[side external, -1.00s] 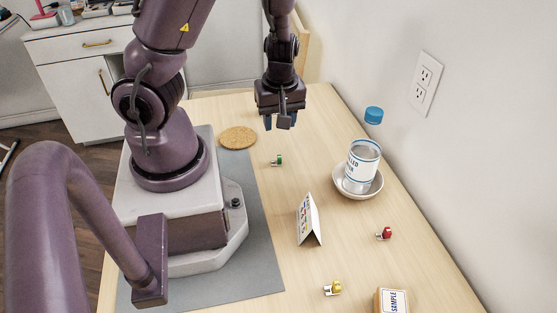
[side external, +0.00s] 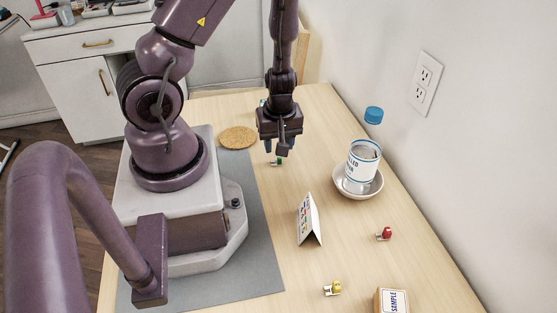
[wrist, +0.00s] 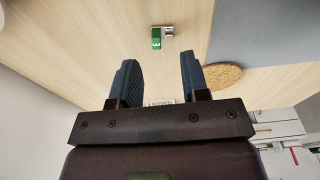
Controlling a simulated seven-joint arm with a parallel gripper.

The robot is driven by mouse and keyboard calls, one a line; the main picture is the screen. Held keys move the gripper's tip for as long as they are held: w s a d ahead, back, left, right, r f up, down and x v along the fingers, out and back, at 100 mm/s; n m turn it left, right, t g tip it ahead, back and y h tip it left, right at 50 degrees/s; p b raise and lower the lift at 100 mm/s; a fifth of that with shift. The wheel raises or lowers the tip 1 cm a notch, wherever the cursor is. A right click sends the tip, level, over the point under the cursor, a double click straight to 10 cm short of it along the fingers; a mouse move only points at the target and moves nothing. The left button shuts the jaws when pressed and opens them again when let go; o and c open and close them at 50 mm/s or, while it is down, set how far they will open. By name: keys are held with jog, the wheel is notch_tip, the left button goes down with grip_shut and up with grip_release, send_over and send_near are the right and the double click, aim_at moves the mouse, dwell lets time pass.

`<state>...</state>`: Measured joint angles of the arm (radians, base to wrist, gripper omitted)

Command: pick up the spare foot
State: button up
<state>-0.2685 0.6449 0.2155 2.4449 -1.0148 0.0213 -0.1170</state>
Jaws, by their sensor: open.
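A small green piece with a silvery metal part (side external: 275,162) lies on the table just under my gripper (side external: 281,147), partly hidden by the fingers. In the wrist view the green piece (wrist: 157,38) lies ahead of the gap between my open, empty fingers (wrist: 158,60), apart from them. Similar small pieces lie farther forward: a red one (side external: 384,234) and a yellow one (side external: 332,288). I cannot tell from the pictures which piece is the spare foot.
A round cork mat (side external: 238,137) lies left of my gripper. A folded card (side external: 308,221) stands mid-table. A sample box (side external: 391,301) is at the front edge. A small teal thing shows behind my gripper.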

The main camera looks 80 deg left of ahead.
jog(key=shift+w+a+f, duration=0.1)
jog(key=shift+a+f, duration=0.05)
jog(key=shift+f, duration=1.05)
jog(key=shift+w+a+f, duration=0.1)
jog(key=shift+f, duration=1.05)
jog(key=shift+c, duration=0.4)
grip_shut()
